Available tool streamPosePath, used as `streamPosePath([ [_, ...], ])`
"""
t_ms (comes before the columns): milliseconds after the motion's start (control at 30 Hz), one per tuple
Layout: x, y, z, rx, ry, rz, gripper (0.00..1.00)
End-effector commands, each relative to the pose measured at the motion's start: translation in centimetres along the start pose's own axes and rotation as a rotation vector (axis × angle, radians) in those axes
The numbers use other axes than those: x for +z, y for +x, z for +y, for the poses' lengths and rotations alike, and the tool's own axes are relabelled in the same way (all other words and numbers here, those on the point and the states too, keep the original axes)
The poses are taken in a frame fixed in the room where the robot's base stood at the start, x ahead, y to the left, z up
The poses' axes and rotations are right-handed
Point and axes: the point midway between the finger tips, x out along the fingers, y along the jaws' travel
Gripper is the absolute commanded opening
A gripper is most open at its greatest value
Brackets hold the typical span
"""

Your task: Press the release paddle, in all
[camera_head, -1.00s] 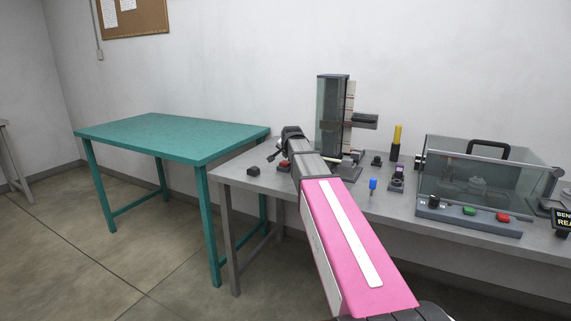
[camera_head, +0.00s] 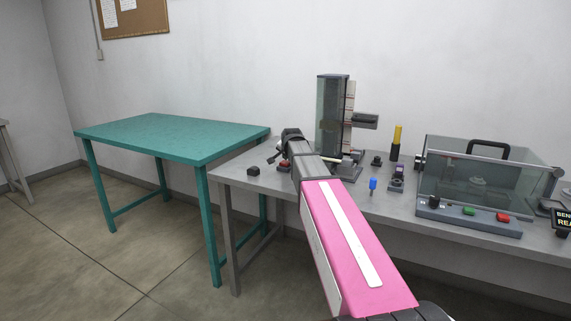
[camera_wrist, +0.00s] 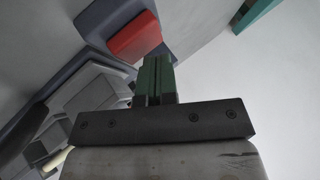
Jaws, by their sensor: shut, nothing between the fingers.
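A red paddle-like block (camera_wrist: 133,37) sits on a blue-grey base (camera_wrist: 100,20) in the wrist view. My gripper (camera_wrist: 157,62) is shut and empty, and its fingertips appear at the lower right edge of the red block. I cannot tell whether they touch it. In the head view, a small red patch (camera_head: 284,164) shows beside my wrist at the foot of the tall clear-walled tower (camera_head: 332,112). My arm hides part of the tower's base there.
The grey bench (camera_head: 400,205) also holds a clear-lidded box (camera_head: 470,175) with green and red buttons, a yellow-topped post (camera_head: 397,138), a blue peg (camera_head: 373,184) and a small black block (camera_head: 254,171). A teal table (camera_head: 170,135) stands to the left.

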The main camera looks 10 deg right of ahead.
Motion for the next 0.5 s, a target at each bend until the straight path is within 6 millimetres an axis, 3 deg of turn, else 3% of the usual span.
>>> streamPosePath([
  [500,0.25,0.34,0.24,0.000,0.000,0.000,0.00],
])
